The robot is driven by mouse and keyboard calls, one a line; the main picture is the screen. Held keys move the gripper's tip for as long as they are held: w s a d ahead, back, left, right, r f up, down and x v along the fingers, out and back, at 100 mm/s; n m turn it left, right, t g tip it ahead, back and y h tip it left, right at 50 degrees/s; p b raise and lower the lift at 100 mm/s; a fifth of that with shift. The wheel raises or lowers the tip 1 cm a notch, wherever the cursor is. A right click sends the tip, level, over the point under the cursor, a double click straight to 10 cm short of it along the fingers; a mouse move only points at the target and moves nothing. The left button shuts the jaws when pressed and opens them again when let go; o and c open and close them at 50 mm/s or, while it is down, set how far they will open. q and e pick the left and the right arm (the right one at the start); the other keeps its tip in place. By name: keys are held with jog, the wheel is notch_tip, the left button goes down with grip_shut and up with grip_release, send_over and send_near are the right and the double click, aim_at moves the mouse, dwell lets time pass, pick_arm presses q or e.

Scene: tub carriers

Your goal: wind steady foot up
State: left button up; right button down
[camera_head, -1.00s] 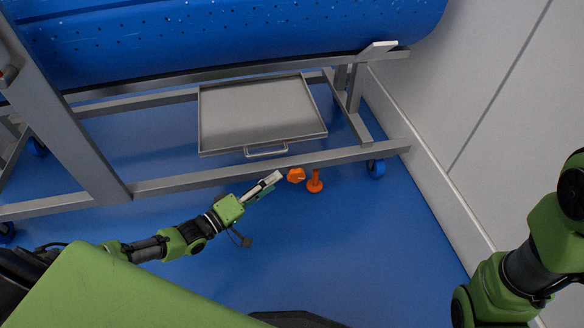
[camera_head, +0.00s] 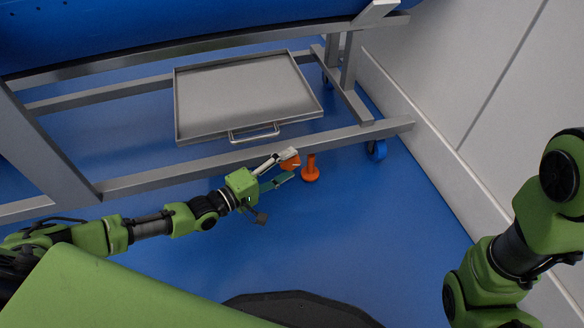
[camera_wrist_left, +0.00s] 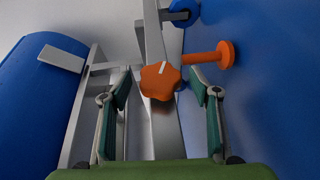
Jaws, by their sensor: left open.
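The steady foot is orange: a lobed knob (camera_wrist_left: 160,81) and a stem with a round foot pad (camera_wrist_left: 225,54) show in the left wrist view. In the head view the knob (camera_head: 291,161) is partly hidden by my finger, and the foot (camera_head: 311,172) hangs below the frame's front rail, close to the floor. My left gripper (camera_head: 286,166) is open, its fingers reaching toward the knob. In the left wrist view the knob lies between and just beyond the two spread fingertips (camera_wrist_left: 162,84), apart from both. My right gripper is out of view; only its arm shows at right.
The grey carrier frame's front rail (camera_head: 235,162) runs just behind the knob. A metal tray (camera_head: 245,95) with a handle sits behind it, under the blue tub (camera_head: 180,30). A blue caster (camera_head: 377,149) and the wall (camera_head: 470,90) are to the right. The near floor is open.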

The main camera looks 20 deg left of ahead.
pick_arm(q)
jog(key=shift+b+x, duration=0.35)
jog(key=shift+x, duration=0.8)
